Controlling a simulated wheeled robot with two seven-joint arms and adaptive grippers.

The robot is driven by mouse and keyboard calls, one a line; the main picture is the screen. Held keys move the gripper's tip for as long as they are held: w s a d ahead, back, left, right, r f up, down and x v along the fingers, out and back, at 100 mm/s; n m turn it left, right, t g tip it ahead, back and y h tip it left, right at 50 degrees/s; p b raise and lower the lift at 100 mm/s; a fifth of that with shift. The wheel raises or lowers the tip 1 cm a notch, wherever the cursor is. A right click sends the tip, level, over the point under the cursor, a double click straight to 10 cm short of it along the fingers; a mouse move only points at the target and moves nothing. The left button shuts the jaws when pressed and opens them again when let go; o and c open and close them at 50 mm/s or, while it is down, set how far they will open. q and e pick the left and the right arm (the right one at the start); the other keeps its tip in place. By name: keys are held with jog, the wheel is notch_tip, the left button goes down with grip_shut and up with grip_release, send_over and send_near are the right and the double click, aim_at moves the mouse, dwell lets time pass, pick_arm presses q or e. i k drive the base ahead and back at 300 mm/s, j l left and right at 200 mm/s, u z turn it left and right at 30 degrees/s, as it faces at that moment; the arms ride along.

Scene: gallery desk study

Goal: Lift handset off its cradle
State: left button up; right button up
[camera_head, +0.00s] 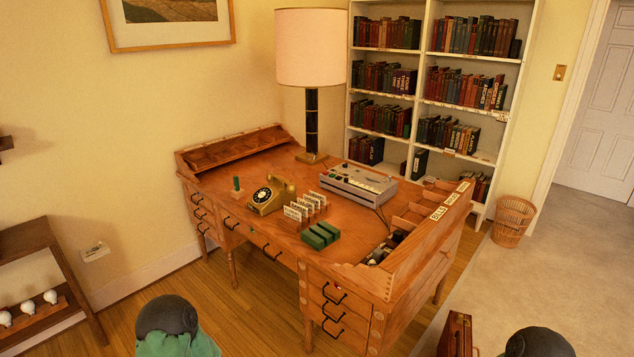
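A brass-coloured rotary telephone (265,205) with a dark dial stands on the wooden desk (240,220), left of the middle of the desk top. Its handset (284,185) appears to lie across the cradle at the top, though it is small and the cradle itself is hard to make out. Neither of my grippers can be made out in the head view, and nothing touches the telephone.
Card holders (305,208), green blocks (320,236) and a small green upright item (237,185) stand near the telephone. A grey device (358,183) and a tall lamp (312,120) stand behind. Raised trays (418,225) edge the right side.

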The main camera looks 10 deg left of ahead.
aim_at(291, 188)
jog(key=i+j+z, duration=0.25)
jog(key=z, duration=0.15)
jog(key=i+j+z, duration=0.15)
jog(key=j+z, duration=0.3)
jog(key=i+j+z, duration=0.1)
jog(key=j+z, duration=0.3)
